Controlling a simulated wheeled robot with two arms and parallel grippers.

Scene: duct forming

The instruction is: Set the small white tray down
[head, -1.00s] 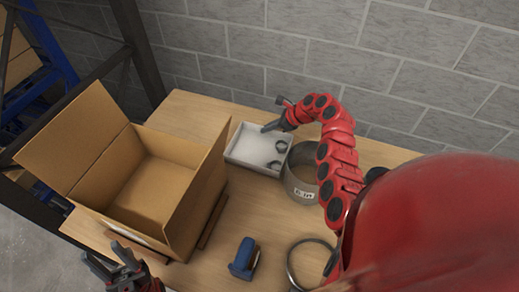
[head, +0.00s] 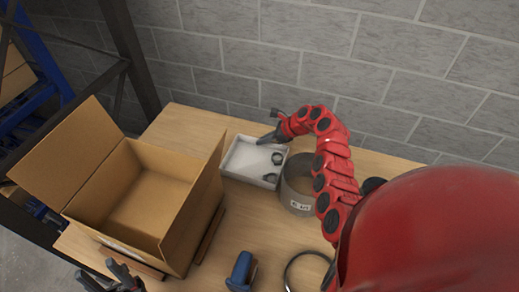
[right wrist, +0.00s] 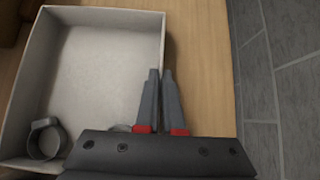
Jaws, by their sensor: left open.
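The small white tray (head: 229,170) is at the table's back, between the cardboard box and a grey duct ring; it appears to rest level on the wood. Two dark ring clamps (head: 270,168) lie in its right part. One clamp (right wrist: 45,139) shows clearly in the right wrist view, and another is mostly hidden behind my gripper. My right gripper (head: 268,139) is at the tray's back right rim. In the right wrist view its fingers (right wrist: 161,74) are close together on either side of the tray wall. My left gripper (head: 122,272) is open and empty at the bottom left.
The open cardboard box (head: 145,205) fills the table's left. The grey duct ring (head: 296,191) stands close right of the tray. A blue tool (head: 241,270) and a dark hoop (head: 291,272) lie in front. The block wall (head: 340,60) is behind. Mid-table is clear.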

